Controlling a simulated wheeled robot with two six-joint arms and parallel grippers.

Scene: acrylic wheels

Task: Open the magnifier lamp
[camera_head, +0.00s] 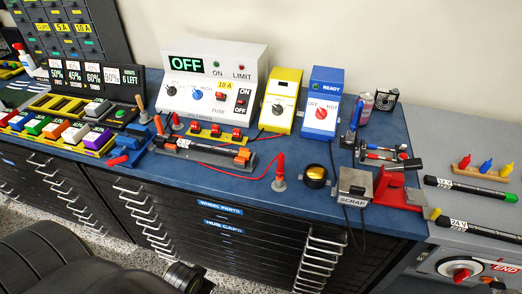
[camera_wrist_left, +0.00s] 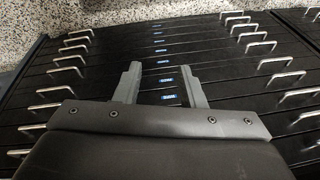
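I cannot pick out a magnifier lamp for certain in either view. A small round black piece with an amber face (camera_head: 316,176) sits near the front edge of the blue bench top, right of centre; I cannot tell what it is. In the left wrist view my left gripper (camera_wrist_left: 162,76) is open and empty, its two grey fingers apart in front of the black drawer fronts. In the head view dark parts of my arm show at the bottom left, but no fingertips. My right gripper is not clearly in view.
A white OFF-display power unit (camera_head: 212,85), yellow box (camera_head: 282,100) and blue box (camera_head: 321,103) stand at the back. A red press (camera_head: 398,187) and grey SCRAP box (camera_head: 354,184) stand at right. Drawers with protruding handles (camera_head: 320,258) line the front.

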